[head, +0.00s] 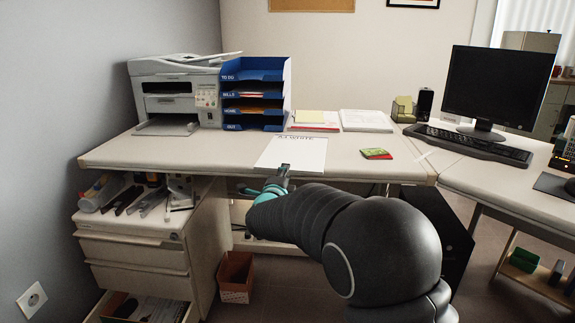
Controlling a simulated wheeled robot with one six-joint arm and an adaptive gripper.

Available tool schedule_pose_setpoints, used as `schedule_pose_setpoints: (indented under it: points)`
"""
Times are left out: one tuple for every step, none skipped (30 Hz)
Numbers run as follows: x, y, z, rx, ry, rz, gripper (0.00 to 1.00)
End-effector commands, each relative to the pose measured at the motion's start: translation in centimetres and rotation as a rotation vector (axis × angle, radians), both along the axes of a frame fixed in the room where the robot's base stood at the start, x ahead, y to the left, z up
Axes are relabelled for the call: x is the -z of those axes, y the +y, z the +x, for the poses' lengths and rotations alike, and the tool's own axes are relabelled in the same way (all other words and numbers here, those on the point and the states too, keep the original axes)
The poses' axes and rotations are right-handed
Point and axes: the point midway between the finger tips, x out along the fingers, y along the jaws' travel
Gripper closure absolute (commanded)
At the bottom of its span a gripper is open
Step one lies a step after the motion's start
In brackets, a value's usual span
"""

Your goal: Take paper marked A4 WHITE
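A white sheet or thin stack of paper (291,157) lies flat on the desk near its front edge, in the middle of the head view. Dark lettering runs along its far side; it seems to end in WHITE but is too small to read surely. My gripper (284,169) is at the near edge of this paper, overlapping its front part in the picture. I cannot tell whether it touches the paper. The fingers are small and seen from behind, so their opening is unclear. My arm hides what lies below the gripper.
A printer (176,92) and a blue letter tray (254,94) stand behind left. Other paper stacks (366,121) lie behind the sheet. A red and green pad (376,153) lies right. A drawer unit (146,235) stands lower left. The desk (205,152) is clear left of the paper.

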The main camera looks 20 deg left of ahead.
Motion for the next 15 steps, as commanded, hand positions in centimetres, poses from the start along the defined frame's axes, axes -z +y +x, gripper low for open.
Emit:
schedule_pose_setpoints:
  points:
    - [0.1, 0.0, 0.7, 0.001, -0.001, 0.001, 0.73]
    - [0.2, 0.1, 1.0, 0.002, -0.001, 0.001, 0.73]
    - [0.1, 0.1, 1.3, 0.002, -0.001, 0.000, 0.73]
    - [0.2, 0.2, 1.6, 0.002, -0.001, 0.000, 0.73]
    - [0.2, 0.2, 1.8, 0.001, 0.000, 0.000, 0.73]
    - [0.1, 0.3, 2.1, 0.000, 0.000, 0.000, 0.73]
    - [0.1, 0.3, 2.2, 0.000, 0.000, 0.000, 0.73]
    - [0.1, 0.3, 2.4, 0.000, 0.000, 0.001, 0.73]
    - [0.0, 0.4, 2.5, 0.000, 0.000, 0.000, 0.73]
    - [0.0, 0.4, 2.6, 0.000, 0.000, 0.000, 0.73]
    - [0.0, 0.4, 2.7, 0.000, 0.000, 0.000, 0.73]
    - [0.0, 0.4, 2.8, 0.000, -0.001, 0.000, 0.73]
    - [0.0, 0.4, 2.8, 0.000, -0.001, 0.000, 0.73]
    - [0.0, 0.4, 2.9, 0.000, -0.001, 0.000, 0.73]
    - [0.0, 0.4, 2.9, 0.000, -0.001, 0.000, 0.73]
